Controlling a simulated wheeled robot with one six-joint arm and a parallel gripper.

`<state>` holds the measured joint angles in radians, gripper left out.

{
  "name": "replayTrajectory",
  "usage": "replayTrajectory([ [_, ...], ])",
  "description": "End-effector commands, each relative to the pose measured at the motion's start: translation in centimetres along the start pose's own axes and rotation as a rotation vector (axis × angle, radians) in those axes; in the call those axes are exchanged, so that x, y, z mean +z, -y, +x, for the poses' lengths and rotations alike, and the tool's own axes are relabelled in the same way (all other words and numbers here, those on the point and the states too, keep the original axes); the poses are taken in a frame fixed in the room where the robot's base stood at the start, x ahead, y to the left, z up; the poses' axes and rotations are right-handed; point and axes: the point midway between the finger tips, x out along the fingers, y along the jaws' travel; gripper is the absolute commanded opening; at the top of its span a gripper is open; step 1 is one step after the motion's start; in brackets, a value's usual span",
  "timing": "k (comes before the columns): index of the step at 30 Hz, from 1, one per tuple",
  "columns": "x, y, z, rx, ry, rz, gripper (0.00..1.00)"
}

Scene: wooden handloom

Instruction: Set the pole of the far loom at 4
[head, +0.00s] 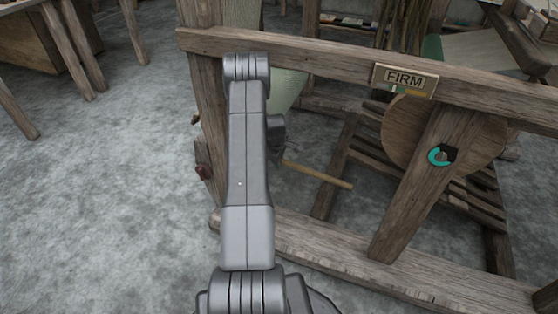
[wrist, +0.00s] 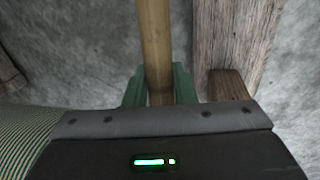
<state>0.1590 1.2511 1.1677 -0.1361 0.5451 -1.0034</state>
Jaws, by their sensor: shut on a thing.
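A pale yellow wooden pole (head: 318,174) slants down to the right inside the wooden loom frame. In the wrist view the pole (wrist: 155,40) runs up from between the two green fingers. My gripper (wrist: 160,88) is shut on the pole. In the head view my gripper (head: 278,152) is mostly hidden behind my arm, at the pole's left end. No numbers or scale marks can be read in either view. I cannot tell which loom is the far one.
A sign reading FIRM (head: 404,80) is fixed to the loom's upper beam (head: 310,55). A teal ring (head: 439,156) sits on a slanted post at right. A lower beam (head: 330,250) crosses below. Bare grey floor (head: 110,190) lies to the left.

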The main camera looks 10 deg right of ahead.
Motion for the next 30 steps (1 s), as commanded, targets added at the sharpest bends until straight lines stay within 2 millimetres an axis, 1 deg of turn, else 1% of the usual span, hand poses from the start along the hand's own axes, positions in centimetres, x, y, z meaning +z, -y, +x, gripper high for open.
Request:
replayTrajectory([
  [3,-0.1,0.3,1.5,-0.003,-0.043,0.013,0.0],
  [9,-0.4,0.7,3.1,-0.003,-0.111,0.025,0.0],
  [13,-0.6,0.7,3.4,-0.003,-0.132,0.028,0.0],
  [22,-0.6,0.7,3.2,-0.002,-0.135,0.026,0.0],
  [23,-0.6,0.7,3.2,-0.002,-0.135,0.027,0.25],
  [25,-0.6,0.6,3.2,-0.002,-0.135,0.027,0.39],
  [26,-0.6,0.6,3.2,-0.002,-0.135,0.027,0.44],
  [30,-0.6,0.7,3.3,-0.002,-0.135,0.027,0.44],
])
